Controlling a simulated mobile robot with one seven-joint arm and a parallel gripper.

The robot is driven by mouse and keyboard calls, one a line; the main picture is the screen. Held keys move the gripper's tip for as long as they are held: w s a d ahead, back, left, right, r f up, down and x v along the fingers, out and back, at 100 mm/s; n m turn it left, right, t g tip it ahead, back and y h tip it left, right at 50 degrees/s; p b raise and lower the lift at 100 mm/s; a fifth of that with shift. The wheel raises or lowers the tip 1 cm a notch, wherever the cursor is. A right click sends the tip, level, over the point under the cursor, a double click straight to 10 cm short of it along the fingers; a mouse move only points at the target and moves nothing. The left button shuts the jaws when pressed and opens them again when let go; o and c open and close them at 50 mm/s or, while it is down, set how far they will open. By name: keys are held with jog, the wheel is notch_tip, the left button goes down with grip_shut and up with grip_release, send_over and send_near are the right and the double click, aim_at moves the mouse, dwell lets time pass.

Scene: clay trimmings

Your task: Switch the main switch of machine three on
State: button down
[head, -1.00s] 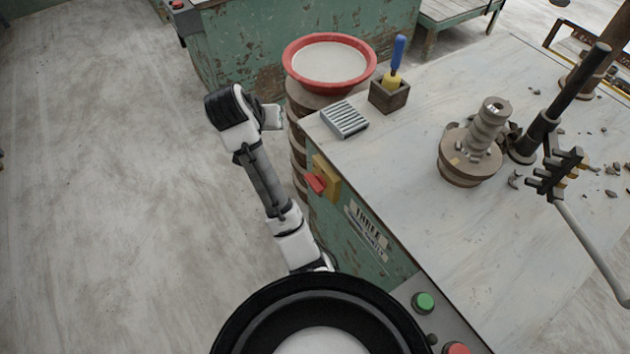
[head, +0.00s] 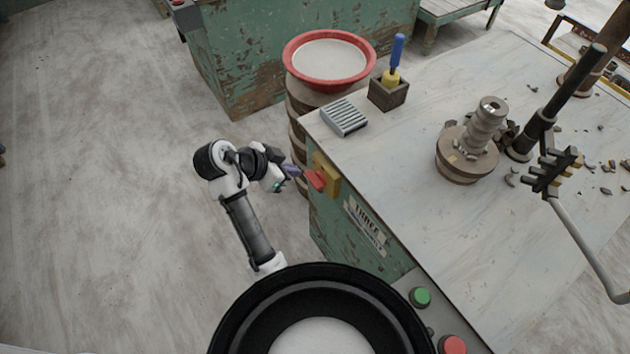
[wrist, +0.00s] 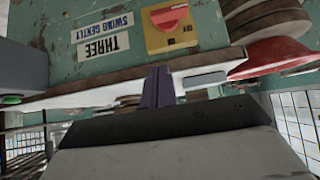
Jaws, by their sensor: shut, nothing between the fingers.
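Machine three's main switch is a red handle (head: 315,181) on a yellow plate (head: 331,173), on the green side below the tabletop corner. In the wrist view, which is upside down, the red handle (wrist: 168,16) lies roughly sideways across the yellow plate (wrist: 157,41). Small ON and OFF marks show on the plate. The label THREE, SWING GENTLY (wrist: 103,36) is beside it. My gripper (head: 294,171) is shut and empty, its fingertips just left of the handle in the head view. The fingers (wrist: 157,88) also show in the wrist view. Contact cannot be told.
Above the switch, the tabletop (head: 400,150) overhangs slightly and holds a ribbed grey block (head: 345,117) and a wooden box (head: 388,95). A red basin (head: 300,78) stands on stacked discs behind the switch. Green (head: 420,297) and red (head: 453,345) buttons are nearer. The left floor is clear.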

send_over(324, 183)
jog(key=s+a, duration=0.2)
notch_tip(324, 183, down, 7)
jog(key=shift+a+f+p, duration=0.1)
jog(key=shift+p, duration=0.3)
notch_tip(324, 183, down, 2)
jog(key=shift+a+f+p, duration=0.1)
jog(key=shift+f+p, duration=0.15)
jog(key=shift+p, duration=0.15)
jog(key=shift+f, duration=0.65)
jog(key=shift+w+f, duration=0.1)
